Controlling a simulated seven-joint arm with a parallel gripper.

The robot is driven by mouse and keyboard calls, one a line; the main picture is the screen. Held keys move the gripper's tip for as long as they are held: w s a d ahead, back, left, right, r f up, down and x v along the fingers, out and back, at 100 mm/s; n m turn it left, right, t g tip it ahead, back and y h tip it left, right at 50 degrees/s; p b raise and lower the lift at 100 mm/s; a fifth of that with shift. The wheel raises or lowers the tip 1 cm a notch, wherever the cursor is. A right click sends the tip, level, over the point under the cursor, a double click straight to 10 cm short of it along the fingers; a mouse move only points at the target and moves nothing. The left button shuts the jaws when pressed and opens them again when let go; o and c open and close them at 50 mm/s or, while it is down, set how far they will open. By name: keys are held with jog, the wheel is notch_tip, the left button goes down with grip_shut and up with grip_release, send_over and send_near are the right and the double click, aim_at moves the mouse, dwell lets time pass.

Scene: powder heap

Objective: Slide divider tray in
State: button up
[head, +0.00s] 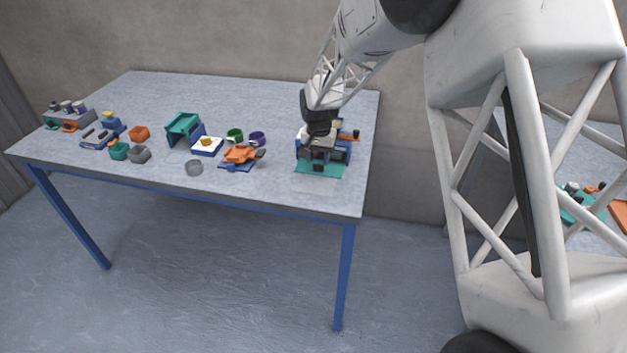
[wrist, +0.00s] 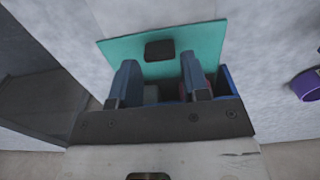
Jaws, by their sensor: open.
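My gripper (wrist: 158,78) is open, with its two blue-grey fingers apart over a blue box-like unit (wrist: 229,84) in the wrist view. Between and below the fingers I see grey and dark parts, partly hidden. A teal plate (wrist: 205,42) with a black square knob or pad (wrist: 159,50) lies just beyond the fingertips. In the head view my gripper (head: 318,140) is down at the unit near the table's right end, and the teal plate (head: 322,171) shows at its front. I cannot tell which part is the divider tray, or whether the fingers touch anything.
An orange handle-like part (head: 349,136) sticks out right of the unit. The front right table corner (head: 350,205) is clear.

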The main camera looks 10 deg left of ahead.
jog(key=shift+r, duration=2.45)
jog(key=shift+s+d+r, duration=0.15)
jog(key=shift+d+r, duration=0.15)
jog(key=s+d+r+t, duration=0.1)
jog(key=s+d+r, duration=0.75)
jog(key=d, duration=0.25)
jog(key=s+d+r, duration=0.7)
jog(key=s+d, duration=0.3)
jog(key=d, duration=0.2)
jog(key=s+d, duration=0.6)
jog(key=s, duration=0.6)
jog(key=s+d+t, duration=0.1)
jog(key=s+d, duration=0.5)
jog(key=s, duration=0.7)
jog(key=shift+d+r+t, duration=0.15)
jog(key=shift+t, duration=0.15)
